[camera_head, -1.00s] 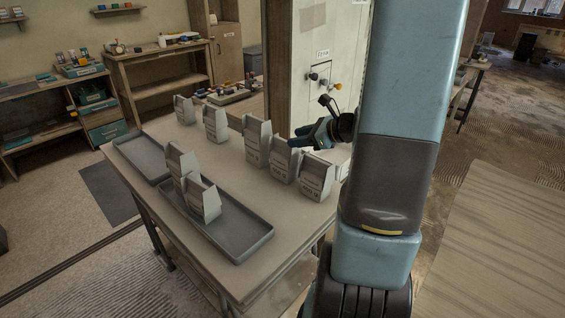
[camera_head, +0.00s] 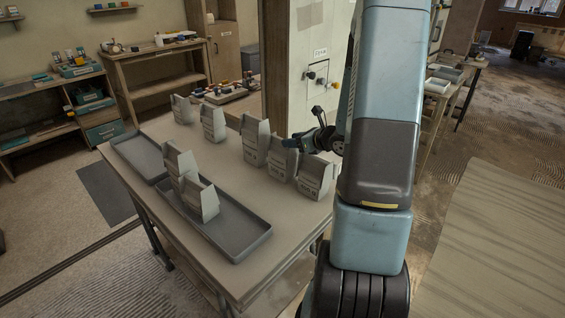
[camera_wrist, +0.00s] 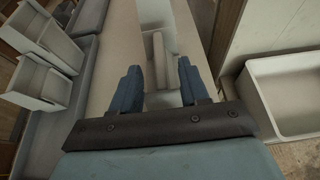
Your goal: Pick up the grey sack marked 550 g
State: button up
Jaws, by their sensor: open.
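Several grey sacks with printed fronts stand on the table (camera_head: 235,172). Three form a row on the right: a left one (camera_head: 254,143), a middle one (camera_head: 281,160) and a right one (camera_head: 314,176). Two others stand at the back, one (camera_head: 181,109) left of the other (camera_head: 213,124). Two more are at the dark trays, a rear one (camera_head: 178,160) and a front one (camera_head: 201,199). I cannot read which is marked 550 g. My gripper (camera_head: 291,142) is open by the right row. In the wrist view a sack (camera_wrist: 163,60) shows between its fingers (camera_wrist: 158,84), apparently not held.
A long dark tray (camera_head: 240,246) lies along the table's front edge, with another tray (camera_head: 140,157) behind it at left. A pale panel (camera_head: 305,100) with knobs stands behind the right row. A white box (camera_wrist: 292,92) is at right in the wrist view.

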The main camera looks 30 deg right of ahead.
jog(key=shift+r+x, duration=0.15)
jog(key=shift+x, duration=1.15)
jog(key=shift+r+x, duration=0.15)
jog(key=shift+x, duration=1.2)
jog(key=shift+w, duration=0.1)
grip_shut()
